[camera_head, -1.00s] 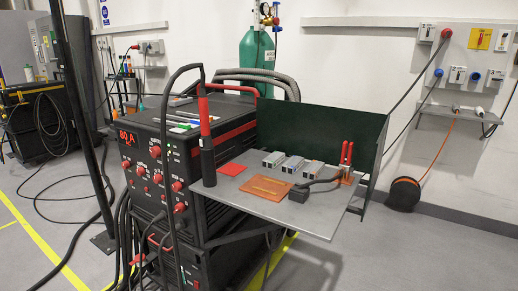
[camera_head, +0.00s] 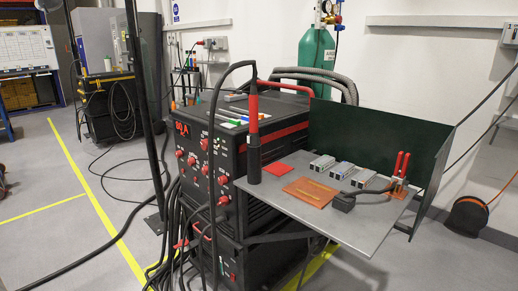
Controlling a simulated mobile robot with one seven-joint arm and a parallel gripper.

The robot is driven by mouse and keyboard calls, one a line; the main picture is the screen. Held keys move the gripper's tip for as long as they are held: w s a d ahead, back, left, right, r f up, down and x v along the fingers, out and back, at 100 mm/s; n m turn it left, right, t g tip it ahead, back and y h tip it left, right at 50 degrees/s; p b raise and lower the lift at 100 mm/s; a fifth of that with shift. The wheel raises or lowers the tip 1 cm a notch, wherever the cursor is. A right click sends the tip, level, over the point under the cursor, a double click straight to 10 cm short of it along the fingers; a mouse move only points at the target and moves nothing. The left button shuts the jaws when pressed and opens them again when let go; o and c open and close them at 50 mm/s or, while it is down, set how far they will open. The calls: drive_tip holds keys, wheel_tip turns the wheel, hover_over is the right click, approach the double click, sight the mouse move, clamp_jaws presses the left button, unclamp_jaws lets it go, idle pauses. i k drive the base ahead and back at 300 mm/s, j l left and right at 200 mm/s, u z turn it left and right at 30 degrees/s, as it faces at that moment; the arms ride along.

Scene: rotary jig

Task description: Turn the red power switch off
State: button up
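The black welding machine (camera_head: 228,158) stands in the middle of the view. A small red part (camera_head: 233,278) shows low on the front of the bottom unit, near the picture's lower edge. It may be the power switch, but it is too small to tell, and its position cannot be read. Cables hang in front of the lower panel and hide part of it. My gripper is not in view.
A grey shelf (camera_head: 300,220) with metal blocks, an orange plate and red-handled pliers (camera_head: 401,165) juts out to the right. A dark post (camera_head: 147,110) and cables stand left of the machine. Open floor (camera_head: 75,235) with yellow lines lies at left.

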sight(224, 202)
drive_tip(key=i+u, duration=0.3)
drive_tip(key=i, duration=0.8)
